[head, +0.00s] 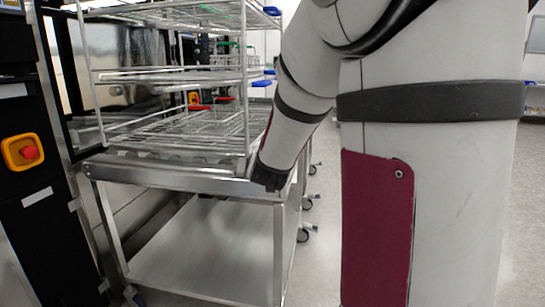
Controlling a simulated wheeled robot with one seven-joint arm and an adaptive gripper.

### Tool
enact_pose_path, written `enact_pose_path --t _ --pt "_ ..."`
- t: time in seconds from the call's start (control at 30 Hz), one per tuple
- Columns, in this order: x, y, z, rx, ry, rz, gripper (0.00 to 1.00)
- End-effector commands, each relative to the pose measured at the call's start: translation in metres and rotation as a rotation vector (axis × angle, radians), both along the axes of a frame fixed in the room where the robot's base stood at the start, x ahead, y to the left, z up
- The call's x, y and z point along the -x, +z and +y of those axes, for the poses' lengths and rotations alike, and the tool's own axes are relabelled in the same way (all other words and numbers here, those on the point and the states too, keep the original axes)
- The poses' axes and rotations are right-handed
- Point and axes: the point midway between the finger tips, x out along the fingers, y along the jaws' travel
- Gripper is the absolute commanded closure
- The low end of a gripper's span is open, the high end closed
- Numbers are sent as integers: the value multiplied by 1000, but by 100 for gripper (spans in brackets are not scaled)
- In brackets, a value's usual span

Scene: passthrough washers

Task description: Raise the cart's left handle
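The steel cart (190,178) stands in the middle left of the head view, with a roller top and a flat lower shelf (200,250). My arm comes down from the upper right. Its dark end, my gripper (268,180), is at the front right corner of the cart's top. It overlaps the top rail in the picture; I cannot tell whether it touches. Its fingers are too small and dark to show whether they are open or shut. I cannot make out the cart's left handle; part of the cart's right side is hidden behind my arm.
A wire rack (245,80) with several tiers stands on the cart's top. A black panel with a red button on a yellow base (22,152) stands at the left, close to the cart. Other wheeled frames are behind. Grey floor (480,260) is free at the right.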

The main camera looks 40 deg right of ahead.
Motion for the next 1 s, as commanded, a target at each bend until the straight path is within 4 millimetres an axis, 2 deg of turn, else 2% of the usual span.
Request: enact_pose_path --t 0.6,0.63,0.7,1.0 --pt "1 -4 2 18 1 -9 100" --pt "1 -4 2 18 1 -9 77" --pt "1 -3 2 19 1 -10 61" --pt "1 -2 2 20 0 -13 61"
